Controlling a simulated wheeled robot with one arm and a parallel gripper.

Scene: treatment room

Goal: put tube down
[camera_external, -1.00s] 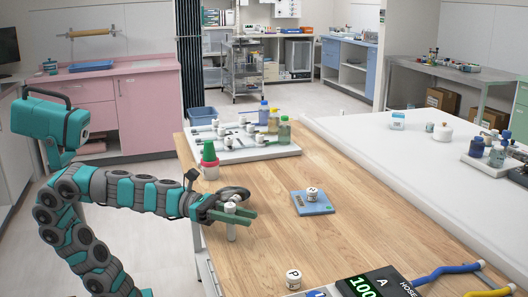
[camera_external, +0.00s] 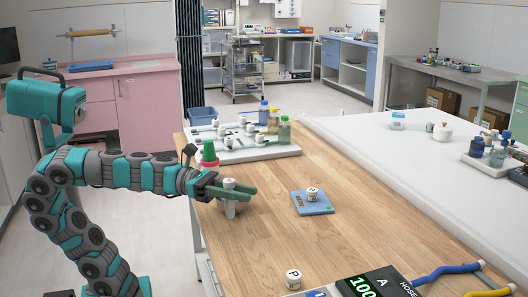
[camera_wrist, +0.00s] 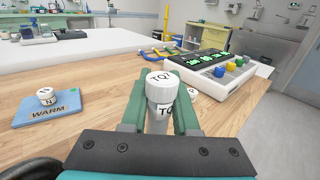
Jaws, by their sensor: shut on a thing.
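My gripper (camera_external: 236,190) is shut on a white-capped tube (camera_external: 229,208), which it holds upright near the left edge of the wooden table (camera_external: 255,232). In the wrist view the tube (camera_wrist: 158,113) stands between the green fingers of my gripper (camera_wrist: 160,122). The finger tips and the lower tube hide each other there, and I cannot tell whether the tube's foot touches the table.
A blue pad (camera_external: 321,206) marked "WARM" in the wrist view bears a small white vial (camera_external: 312,193). A "P" vial (camera_external: 293,278) stands near the control box (camera_external: 372,284). A white tray (camera_external: 278,151) with bottles lies behind. Bare wood surrounds the pad.

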